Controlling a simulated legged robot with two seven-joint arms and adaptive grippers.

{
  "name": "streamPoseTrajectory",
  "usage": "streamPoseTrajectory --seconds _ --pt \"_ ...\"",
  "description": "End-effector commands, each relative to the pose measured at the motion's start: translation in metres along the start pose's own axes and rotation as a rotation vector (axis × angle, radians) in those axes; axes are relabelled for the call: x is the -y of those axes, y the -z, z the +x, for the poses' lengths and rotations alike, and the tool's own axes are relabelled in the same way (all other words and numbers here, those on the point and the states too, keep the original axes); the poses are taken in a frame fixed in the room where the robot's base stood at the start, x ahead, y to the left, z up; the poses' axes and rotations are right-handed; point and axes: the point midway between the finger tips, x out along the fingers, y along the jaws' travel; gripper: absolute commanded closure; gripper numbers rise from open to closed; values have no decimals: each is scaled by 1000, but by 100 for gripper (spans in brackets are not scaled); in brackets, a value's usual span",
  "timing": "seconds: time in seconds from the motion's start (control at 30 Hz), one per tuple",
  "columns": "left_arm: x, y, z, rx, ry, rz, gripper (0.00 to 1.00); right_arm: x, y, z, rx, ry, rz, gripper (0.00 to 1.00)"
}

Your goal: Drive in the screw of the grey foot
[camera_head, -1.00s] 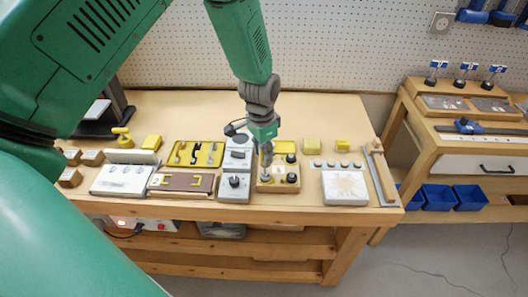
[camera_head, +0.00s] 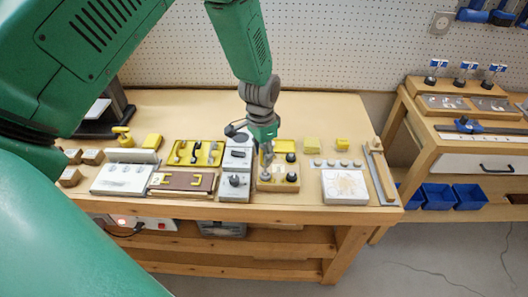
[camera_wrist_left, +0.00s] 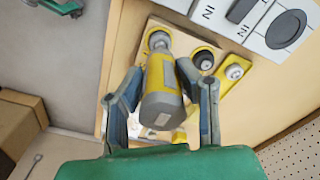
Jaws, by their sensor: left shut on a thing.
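My left gripper (camera_head: 265,148) is over the yellow-edged block in the middle of the bench, pointing down. In the left wrist view my left gripper (camera_wrist_left: 162,105) has its two fingers on either side of a yellow and grey driver (camera_wrist_left: 162,92) and is shut on it. The driver's far end meets a round grey foot (camera_wrist_left: 158,40) at one corner of the block (camera_wrist_left: 180,32). The screw itself is hidden beneath the driver. My right gripper is not in view.
A grey box with a black knob (camera_head: 235,180) stands close on the left of the block. A yellow tray with hooks (camera_head: 195,153) lies behind left. A white patterned box (camera_head: 345,186) stands to the right. The bench's front edge is near.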

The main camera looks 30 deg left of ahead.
Motion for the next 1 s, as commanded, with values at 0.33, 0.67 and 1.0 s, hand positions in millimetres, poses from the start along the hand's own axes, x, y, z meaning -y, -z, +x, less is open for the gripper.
streamPoseTrajectory --seconds 0.33,0.67,1.0 --pt "0 0 2 -1 0 0 100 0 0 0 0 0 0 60" --pt "0 1 2 -2 0 0 100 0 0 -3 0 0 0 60" --pt "0 0 3 -1 0 -1 100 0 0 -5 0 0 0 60"
